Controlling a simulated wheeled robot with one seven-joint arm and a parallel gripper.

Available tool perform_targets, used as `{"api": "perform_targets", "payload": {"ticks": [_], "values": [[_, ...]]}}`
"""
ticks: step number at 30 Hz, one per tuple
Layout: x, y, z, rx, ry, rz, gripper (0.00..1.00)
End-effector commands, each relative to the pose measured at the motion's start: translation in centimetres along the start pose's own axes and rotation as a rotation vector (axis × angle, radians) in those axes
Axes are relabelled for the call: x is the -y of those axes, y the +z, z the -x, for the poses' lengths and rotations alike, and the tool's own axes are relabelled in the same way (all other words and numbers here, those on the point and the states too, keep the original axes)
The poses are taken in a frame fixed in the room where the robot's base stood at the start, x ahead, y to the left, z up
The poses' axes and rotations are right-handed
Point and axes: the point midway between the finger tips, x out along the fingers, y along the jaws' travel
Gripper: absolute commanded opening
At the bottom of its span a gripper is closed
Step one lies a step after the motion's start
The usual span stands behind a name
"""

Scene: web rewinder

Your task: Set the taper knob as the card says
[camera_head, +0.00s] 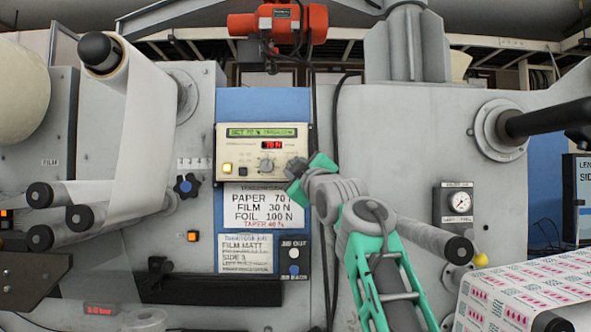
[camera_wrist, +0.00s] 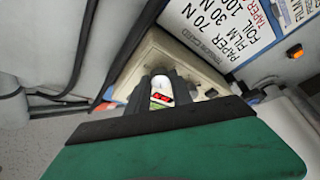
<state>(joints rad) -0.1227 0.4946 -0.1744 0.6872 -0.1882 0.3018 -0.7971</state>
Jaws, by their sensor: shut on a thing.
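The cream control panel (camera_head: 235,146) is on the blue machine front, with a green text display (camera_head: 262,132) and a red readout (camera_head: 272,145) that looks like 70 N. A round dial knob (camera_head: 266,164) is at its middle. My gripper (camera_head: 296,170) is at the panel's lower right corner, shut on what seems to be the taper knob, which its fingers hide. In the wrist view, my fingers (camera_wrist: 162,88) reach the panel (camera_wrist: 150,62). The white card (camera_head: 264,205) below reads paper 70 N, film 30 N, foil 100 N, and a red taper line, seemingly 40 %.
A lower sheet (camera_head: 245,252) mentions film matt. Rollers (camera_head: 445,243) stick out on both sides. A cable hangs beside the panel.

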Motion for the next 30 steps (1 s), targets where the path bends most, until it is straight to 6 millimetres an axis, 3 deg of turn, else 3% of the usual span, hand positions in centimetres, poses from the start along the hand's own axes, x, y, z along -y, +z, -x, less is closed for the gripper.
{"api": "perform_targets", "payload": {"ticks": [17, 30], "values": [[0.2, -0.01, 0.02, -0.001, 0.021, -0.054, 0.0], [0.63, -0.1, -0.03, 0.0, 0.145, -0.359, 0.0]]}}
